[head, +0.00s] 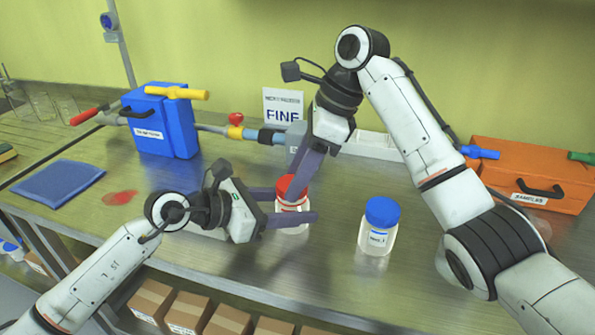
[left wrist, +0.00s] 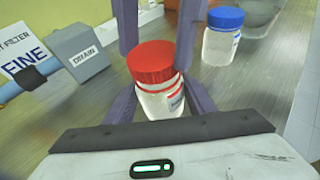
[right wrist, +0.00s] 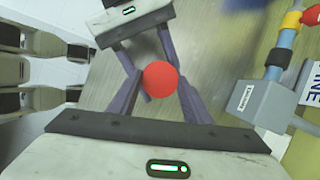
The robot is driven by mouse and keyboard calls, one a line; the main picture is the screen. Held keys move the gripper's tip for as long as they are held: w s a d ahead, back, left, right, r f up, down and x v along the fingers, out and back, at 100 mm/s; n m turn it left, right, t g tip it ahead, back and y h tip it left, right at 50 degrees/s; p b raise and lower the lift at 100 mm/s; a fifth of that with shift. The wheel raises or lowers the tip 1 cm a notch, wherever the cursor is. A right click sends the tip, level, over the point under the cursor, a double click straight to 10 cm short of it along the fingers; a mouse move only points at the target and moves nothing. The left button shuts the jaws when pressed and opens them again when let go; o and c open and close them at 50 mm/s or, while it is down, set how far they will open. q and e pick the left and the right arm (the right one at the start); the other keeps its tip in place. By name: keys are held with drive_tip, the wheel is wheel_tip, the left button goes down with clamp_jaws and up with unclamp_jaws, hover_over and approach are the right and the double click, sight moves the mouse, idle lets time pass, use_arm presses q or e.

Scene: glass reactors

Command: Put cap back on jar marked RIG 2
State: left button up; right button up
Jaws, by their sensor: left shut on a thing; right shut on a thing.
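A clear jar (head: 293,229) with a white, red-edged label stands upright near the table's front. Its label is too small to read. A red cap (head: 290,186) is on its mouth; I cannot tell whether it is fully seated. My left gripper (head: 303,206) is shut around the jar's body from the left. My right gripper (head: 297,184) reaches down from above and is shut on the red cap. The jar (left wrist: 160,100) and cap (left wrist: 151,62) also show in the left wrist view. From above, the cap (right wrist: 160,79) hides the jar in the right wrist view.
A blue-capped jar (head: 379,228) stands close on the right. A blue box (head: 160,125), a blue mat (head: 58,184) and a red spill-like patch (head: 120,198) are on the left. An orange case (head: 530,180) is at the right. Pipework and a grey drain block lie behind.

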drive_tip(key=shift+f, duration=0.3)
drive_tip(key=shift+s+a+m+t, duration=0.15)
drive_tip(key=shift+m+t, duration=0.35)
drive_tip(key=shift+m, duration=0.7)
drive_tip(key=m, duration=0.2)
drive_tip(key=m+t, duration=0.1)
drive_tip(key=m+t+h, duration=0.1)
drive_tip(key=m, duration=0.1)
drive_tip(key=shift+s+a+m, duration=0.25)
drive_tip(key=shift+m, duration=0.05)
drive_tip(key=shift+d+m+h, duration=0.15)
drive_tip(key=shift+m+h, duration=0.25)
drive_tip(key=shift+m, duration=0.5)
drive_tip(key=o, duration=1)
drive_tip(key=shift+w+r, duration=0.1)
drive_tip(key=shift+c, duration=0.4)
